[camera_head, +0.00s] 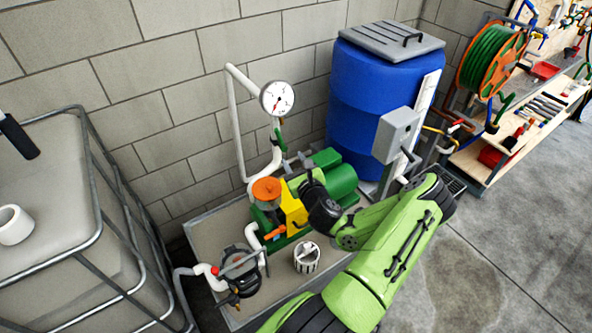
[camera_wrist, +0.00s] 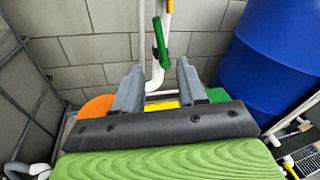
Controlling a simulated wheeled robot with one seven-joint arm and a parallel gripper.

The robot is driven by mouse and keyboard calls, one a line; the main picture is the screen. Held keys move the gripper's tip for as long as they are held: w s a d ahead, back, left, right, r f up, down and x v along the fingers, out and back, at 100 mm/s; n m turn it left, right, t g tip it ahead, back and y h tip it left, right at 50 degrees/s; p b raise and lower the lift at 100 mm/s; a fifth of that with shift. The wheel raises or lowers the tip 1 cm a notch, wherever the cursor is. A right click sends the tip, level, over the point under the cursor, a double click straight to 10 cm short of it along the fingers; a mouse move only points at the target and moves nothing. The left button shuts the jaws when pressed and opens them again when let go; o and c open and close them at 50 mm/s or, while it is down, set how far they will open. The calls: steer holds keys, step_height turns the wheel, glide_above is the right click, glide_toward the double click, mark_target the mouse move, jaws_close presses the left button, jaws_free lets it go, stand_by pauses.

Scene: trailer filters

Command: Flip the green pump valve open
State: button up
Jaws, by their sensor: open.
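The green valve handle (camera_head: 280,139) is on the white pipe below the round gauge, above the pump. It hangs steeply along the pipe, slightly tilted. In the wrist view, the green handle (camera_wrist: 160,43) shows above the gap between my fingertips, beside the white pipe. My gripper (camera_head: 294,162) is just below and to the right of the handle in the head view. In the wrist view, the gripper (camera_wrist: 158,72) has its two grey fingers wide apart with nothing between them. The handle looks apart from both fingers; the exact distance cannot be told.
The green and yellow pump (camera_head: 293,205) with an orange cap sits under my gripper. A blue barrel (camera_head: 362,95) stands close on the right, and a block wall lies behind the pipe. A caged tank (camera_head: 60,250) is at left. The pressure gauge (camera_head: 277,97) is above the handle.

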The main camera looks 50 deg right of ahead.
steer(key=shift+v, duration=0.75)
steer(key=shift+c, duration=0.4)
